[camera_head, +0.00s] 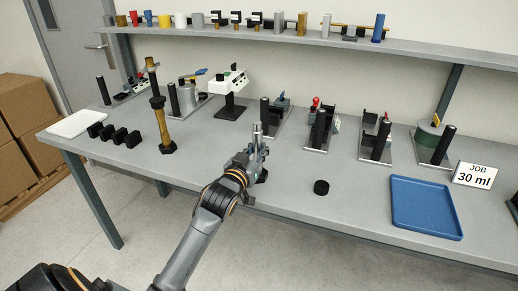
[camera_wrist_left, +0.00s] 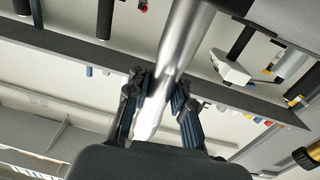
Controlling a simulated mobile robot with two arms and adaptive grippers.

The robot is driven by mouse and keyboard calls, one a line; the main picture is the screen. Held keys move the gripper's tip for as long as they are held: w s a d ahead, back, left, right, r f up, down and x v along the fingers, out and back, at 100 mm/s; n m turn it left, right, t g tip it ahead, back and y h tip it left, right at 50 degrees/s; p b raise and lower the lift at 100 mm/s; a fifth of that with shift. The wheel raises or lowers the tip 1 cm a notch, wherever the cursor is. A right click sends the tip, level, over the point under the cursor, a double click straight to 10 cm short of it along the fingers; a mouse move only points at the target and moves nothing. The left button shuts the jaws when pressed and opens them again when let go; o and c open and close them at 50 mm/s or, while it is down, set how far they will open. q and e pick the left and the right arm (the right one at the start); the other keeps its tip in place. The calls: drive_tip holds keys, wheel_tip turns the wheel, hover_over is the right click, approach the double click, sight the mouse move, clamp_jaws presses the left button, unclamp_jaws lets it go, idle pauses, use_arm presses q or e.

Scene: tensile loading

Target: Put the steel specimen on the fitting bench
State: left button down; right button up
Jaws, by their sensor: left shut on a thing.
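My left gripper (camera_head: 257,153) is above the front middle of the long grey bench (camera_head: 350,205). It is shut on the steel specimen (camera_head: 256,131), a slim silver rod that stands roughly upright from the fingers. In the left wrist view the specimen (camera_wrist_left: 181,38) is a bright metal bar running between the two dark fingers (camera_wrist_left: 160,102). My right gripper is out of view.
A brass-coloured post (camera_head: 160,118) stands left. Several fixtures with black posts line the back, below a shelf (camera_head: 230,32). The front middle is clear.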

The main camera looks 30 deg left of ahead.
use_arm(q)
drive_tip(key=shift+r, duration=0.15)
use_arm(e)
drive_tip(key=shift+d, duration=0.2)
use_arm(q)
drive_tip(key=c, duration=1.1)
unclamp_jaws()
drive_tip(key=shift+f, duration=0.2)
drive_tip(key=shift+c, duration=0.2)
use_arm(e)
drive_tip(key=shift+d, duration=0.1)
use_arm(q)
drive_tip(key=shift+r, duration=0.15)
drive_tip(key=s+d, duration=0.2)
drive_tip(key=s, duration=1)
drive_tip(key=shift+b, duration=0.4)
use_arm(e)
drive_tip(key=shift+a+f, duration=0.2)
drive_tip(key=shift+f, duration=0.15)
use_arm(q)
drive_tip(key=shift+d, duration=0.1)
